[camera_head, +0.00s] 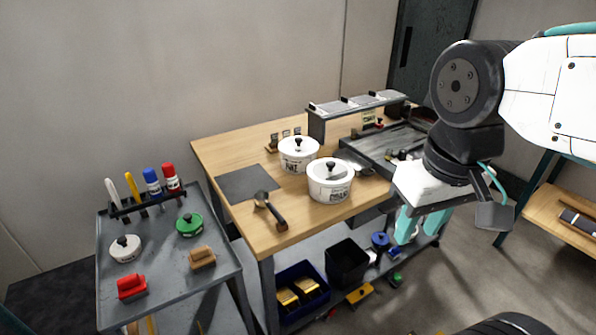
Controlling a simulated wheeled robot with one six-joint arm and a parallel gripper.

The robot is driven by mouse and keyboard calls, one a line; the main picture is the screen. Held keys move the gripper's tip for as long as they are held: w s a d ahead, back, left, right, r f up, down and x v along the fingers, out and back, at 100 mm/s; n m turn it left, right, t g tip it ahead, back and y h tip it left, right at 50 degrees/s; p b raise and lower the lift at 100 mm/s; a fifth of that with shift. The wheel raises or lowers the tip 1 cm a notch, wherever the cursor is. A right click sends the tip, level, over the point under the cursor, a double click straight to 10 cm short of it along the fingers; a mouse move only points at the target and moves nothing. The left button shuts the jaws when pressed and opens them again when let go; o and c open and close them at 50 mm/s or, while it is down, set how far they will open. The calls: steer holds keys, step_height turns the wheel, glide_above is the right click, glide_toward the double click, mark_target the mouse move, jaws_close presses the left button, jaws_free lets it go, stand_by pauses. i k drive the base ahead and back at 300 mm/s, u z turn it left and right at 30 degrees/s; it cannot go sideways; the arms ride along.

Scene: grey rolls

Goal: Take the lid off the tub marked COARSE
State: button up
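My gripper (418,236) hangs to the right of the front tub, beyond the table's front right edge in the picture. Its two teal fingers point down, apart, with nothing visible between them.
A black-handled tool (270,211) lies in front of the tubs, near a dark mat (247,184). A grey tray (385,145) and a raised shelf (357,104) stand behind. A grey cart (165,265) at left holds lids, brushes and markers. Bins sit on the lower shelf.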

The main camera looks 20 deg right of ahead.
mark_target(325, 173)
steer(key=k, duration=0.35)
steer(key=u, duration=0.95)
steer(key=i, duration=0.65)
steer(key=z, duration=0.6)
steer(key=i, duration=0.55)
steer(key=z, duration=0.6)
